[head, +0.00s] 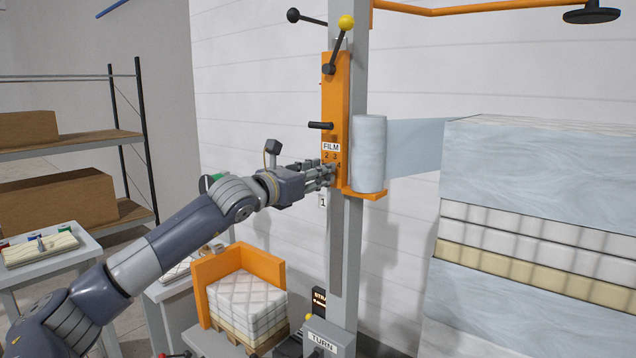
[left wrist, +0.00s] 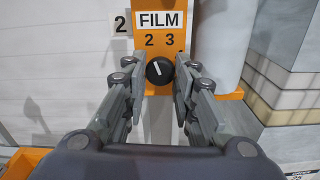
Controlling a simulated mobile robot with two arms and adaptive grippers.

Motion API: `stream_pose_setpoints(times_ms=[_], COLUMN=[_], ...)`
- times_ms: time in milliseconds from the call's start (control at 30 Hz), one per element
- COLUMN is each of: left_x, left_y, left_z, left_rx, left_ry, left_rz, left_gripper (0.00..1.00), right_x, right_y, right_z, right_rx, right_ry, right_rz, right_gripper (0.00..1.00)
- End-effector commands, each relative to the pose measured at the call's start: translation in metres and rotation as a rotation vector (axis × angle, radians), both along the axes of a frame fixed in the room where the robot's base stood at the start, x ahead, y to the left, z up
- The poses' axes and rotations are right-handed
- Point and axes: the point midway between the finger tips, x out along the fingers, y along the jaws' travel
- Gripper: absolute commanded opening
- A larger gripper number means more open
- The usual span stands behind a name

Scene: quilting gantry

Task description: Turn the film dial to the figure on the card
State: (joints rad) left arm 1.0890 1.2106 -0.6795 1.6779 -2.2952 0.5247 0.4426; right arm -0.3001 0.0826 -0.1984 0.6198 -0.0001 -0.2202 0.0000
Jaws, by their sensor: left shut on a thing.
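The black film dial (left wrist: 160,70) sits on the orange panel (head: 337,90) under the FILM label (head: 331,147), with figures 2 and 3 above it. Its white mark tilts up and left, roughly toward the 2. My left gripper (head: 328,174) is shut on the dial, one finger on each side; it also shows in the left wrist view (left wrist: 159,82). A white card with a 1 (head: 323,201) shows below my gripper in the head view. My right gripper is out of view.
A film roll (head: 369,155) stands right beside the panel, its film stretching to the wrapped stack (head: 535,165). A black handle (head: 320,125) juts out above the label. A yellow-knobbed lever (head: 339,45) is higher up. A quilt pile (head: 246,305) stands below.

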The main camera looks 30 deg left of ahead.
Motion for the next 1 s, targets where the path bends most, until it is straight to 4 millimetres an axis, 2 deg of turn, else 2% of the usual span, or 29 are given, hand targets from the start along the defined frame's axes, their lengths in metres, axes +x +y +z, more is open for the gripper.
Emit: stream_pose_setpoints(times_ms=[33,300,600,1000], left_x=[0.000,0.000,0.000,0.000], left_y=[0.000,0.000,0.000,0.001], left_z=[-0.007,-0.005,-0.002,0.000], left_rx=[0.018,0.174,0.432,0.698], left_ry=[-0.004,-0.016,-0.034,-0.055], left_rz=[-0.001,-0.001,0.000,-0.001], left_gripper=[0.02,0.02,0.02,0.02], right_x=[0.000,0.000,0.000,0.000], right_y=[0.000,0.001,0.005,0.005], right_z=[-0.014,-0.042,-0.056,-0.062], right_rx=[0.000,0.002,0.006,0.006], right_ry=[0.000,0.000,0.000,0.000], right_rz=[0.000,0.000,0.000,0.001], right_gripper=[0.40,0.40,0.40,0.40])
